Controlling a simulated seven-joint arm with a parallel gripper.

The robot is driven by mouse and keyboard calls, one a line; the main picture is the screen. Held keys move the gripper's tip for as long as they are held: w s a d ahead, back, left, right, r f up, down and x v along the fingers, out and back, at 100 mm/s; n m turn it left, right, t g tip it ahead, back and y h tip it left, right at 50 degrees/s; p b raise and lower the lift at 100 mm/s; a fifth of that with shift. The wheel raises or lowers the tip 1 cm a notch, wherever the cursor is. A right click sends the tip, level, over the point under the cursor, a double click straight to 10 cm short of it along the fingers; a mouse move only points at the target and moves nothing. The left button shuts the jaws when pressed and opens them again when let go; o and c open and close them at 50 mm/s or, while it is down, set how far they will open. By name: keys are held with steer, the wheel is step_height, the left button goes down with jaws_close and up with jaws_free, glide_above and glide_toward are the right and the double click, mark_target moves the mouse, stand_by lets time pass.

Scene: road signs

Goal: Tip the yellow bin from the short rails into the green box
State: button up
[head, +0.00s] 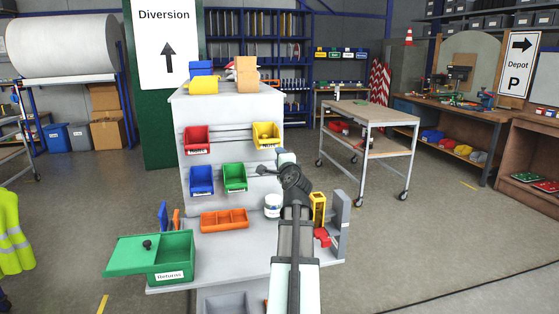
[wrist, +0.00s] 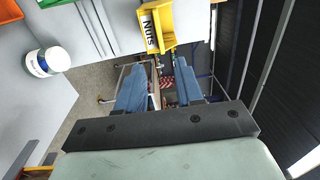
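The yellow bin (head: 266,134) hangs on the upper short rails at the right of the grey panel. In the wrist view the yellow bin (wrist: 160,26) carries a "Nuts" label and lies beyond the fingertips, apart from them. My gripper (head: 264,170) is just below the bin in the head view. In the wrist view my gripper (wrist: 158,74) shows two blue-grey fingers spread apart with nothing between them. The green box (head: 172,271), labelled "Returns", stands at the front left of the bench. Its green lid (head: 130,256) with a black knob lies shifted left, leaving part of the opening uncovered.
Red (head: 197,139), blue (head: 201,180) and green (head: 234,177) bins hang nearby. An orange tray (head: 224,219), a white tub (head: 273,206), a yellow tool (head: 318,208) and a grey upright (head: 341,222) stand on the bench. More bins (head: 203,85) sit on top.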

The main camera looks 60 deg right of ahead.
glide_toward(271, 143)
steer(key=shift+x, duration=1.55)
steer(key=shift+x, duration=3.15)
steer(key=shift+a+r, duration=0.1)
steer(key=shift+a, duration=0.1)
steer(key=shift+c, duration=0.4)
jaws_close()
stand_by(1.2)
